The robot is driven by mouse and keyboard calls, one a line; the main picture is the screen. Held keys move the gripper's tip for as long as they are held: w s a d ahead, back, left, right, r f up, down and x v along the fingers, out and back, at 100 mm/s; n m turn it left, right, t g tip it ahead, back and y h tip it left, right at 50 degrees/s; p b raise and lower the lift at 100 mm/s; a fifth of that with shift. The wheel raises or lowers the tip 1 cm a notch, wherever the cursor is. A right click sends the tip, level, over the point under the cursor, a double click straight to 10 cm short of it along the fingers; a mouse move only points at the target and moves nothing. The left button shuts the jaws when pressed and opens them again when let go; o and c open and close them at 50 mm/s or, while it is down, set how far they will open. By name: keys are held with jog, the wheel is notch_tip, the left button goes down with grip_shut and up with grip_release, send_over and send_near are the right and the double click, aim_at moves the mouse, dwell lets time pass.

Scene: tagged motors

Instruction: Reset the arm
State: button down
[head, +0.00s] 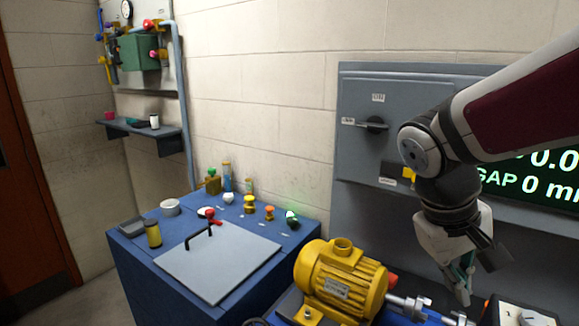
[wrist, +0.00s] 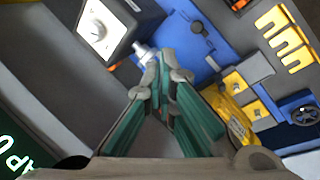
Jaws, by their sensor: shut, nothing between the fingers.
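My gripper (head: 462,284) hangs from my arm at the right of the head view, fingers pointing down, just right of the yellow motor (head: 340,282). In the wrist view my gripper (wrist: 160,65) shows its green-lined fingers meeting at the tips, shut with nothing between them. The yellow motor's side (wrist: 228,112) shows right of the fingers there. A silver shaft (head: 408,303) points from the motor toward my gripper; its link to the parts beyond is partly hidden.
A dial box (wrist: 100,30) sits near my fingers. A blue bench (head: 150,285) at left carries a grey plate (head: 220,268) and several small items.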

jog(key=s+a+r+m+t+y, duration=0.1)
jog(key=s+a+r+t+y, duration=0.2)
jog(key=s, duration=0.6)
jog(key=a+t+y, duration=0.1)
jog(key=a+t, duration=0.1)
jog(key=a, duration=0.1)
jog(key=shift+a+r, duration=0.15)
jog(key=shift+r, duration=0.25)
jog(key=c, duration=2.3)
grip_release()
